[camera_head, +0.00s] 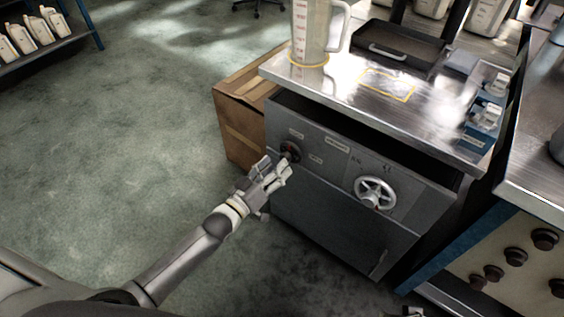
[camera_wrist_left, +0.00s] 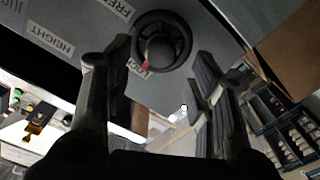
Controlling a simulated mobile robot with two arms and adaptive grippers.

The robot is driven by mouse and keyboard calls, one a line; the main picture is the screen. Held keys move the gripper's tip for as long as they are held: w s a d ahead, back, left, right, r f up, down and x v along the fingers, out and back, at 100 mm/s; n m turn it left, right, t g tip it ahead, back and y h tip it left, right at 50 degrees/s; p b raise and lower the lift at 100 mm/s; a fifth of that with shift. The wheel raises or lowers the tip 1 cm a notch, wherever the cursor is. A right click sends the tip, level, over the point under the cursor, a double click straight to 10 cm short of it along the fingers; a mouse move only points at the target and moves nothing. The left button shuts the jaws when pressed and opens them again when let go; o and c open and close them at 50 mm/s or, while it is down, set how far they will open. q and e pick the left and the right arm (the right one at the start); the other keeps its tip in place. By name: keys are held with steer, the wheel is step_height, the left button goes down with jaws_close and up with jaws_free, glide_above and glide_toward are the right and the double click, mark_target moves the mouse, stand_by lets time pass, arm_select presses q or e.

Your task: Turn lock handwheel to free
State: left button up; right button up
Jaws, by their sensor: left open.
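The lock handwheel (camera_head: 291,151) is a small dark wheel at the left of the grey cabinet front. In the left wrist view the lock handwheel (camera_wrist_left: 162,40) shows a round hub and a red mark at its lower left, beside the LOCK label (camera_wrist_left: 137,67). The FREE label (camera_wrist_left: 112,8) lies on its upper left side. My left gripper (camera_head: 282,167) is open just in front of the wheel. In the left wrist view its fingers (camera_wrist_left: 163,68) stand apart, with the wheel beyond their tips. Contact cannot be told.
A white spoked handwheel (camera_head: 375,193) is to the right on the same cabinet. The metal worktop (camera_head: 345,78) above carries a measuring jug (camera_head: 312,30) and a dark tray (camera_head: 400,45). A cardboard box (camera_head: 240,125) stands left of the cabinet. Open floor lies left.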

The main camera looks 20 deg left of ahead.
mark_target(289, 154)
arm_select(q)
steer(key=shift+x, duration=1.95)
arm_select(e)
steer(key=shift+v, duration=1.45)
steer(key=shift+w, duration=0.15)
arm_select(q)
steer(key=c, duration=1)
